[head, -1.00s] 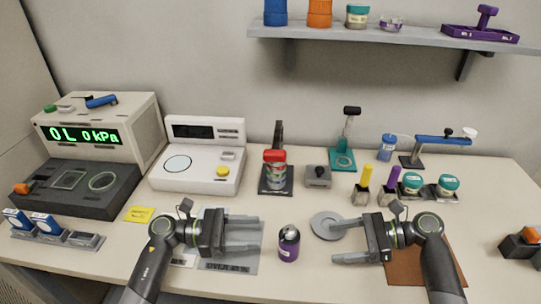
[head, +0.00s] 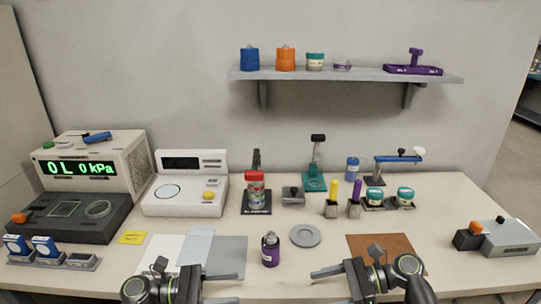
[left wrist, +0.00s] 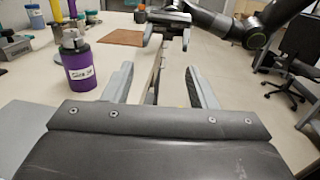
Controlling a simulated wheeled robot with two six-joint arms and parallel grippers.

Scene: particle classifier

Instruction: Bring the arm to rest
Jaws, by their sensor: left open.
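My left gripper (head: 222,287) is open and empty at the bottom of the head view, near the front edge of the table. Its two fingers also show, spread apart, in the left wrist view (left wrist: 160,88). My right gripper (head: 325,285) is open and empty at the bottom, right of the left one, with its lower finger partly cut off by the frame. A purple bottle with a dark grey cap (head: 270,250) stands upright between and beyond the grippers. It also shows left of the left fingers in the left wrist view (left wrist: 78,68), apart from them.
A round grey plate (head: 305,236) and a brown mat (head: 386,249) lie on the table (head: 450,205). A white balance (head: 185,190) and a display box (head: 95,165) stand at the left. A grey device (head: 510,238) sits at the right. A shelf (head: 345,75) hangs behind.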

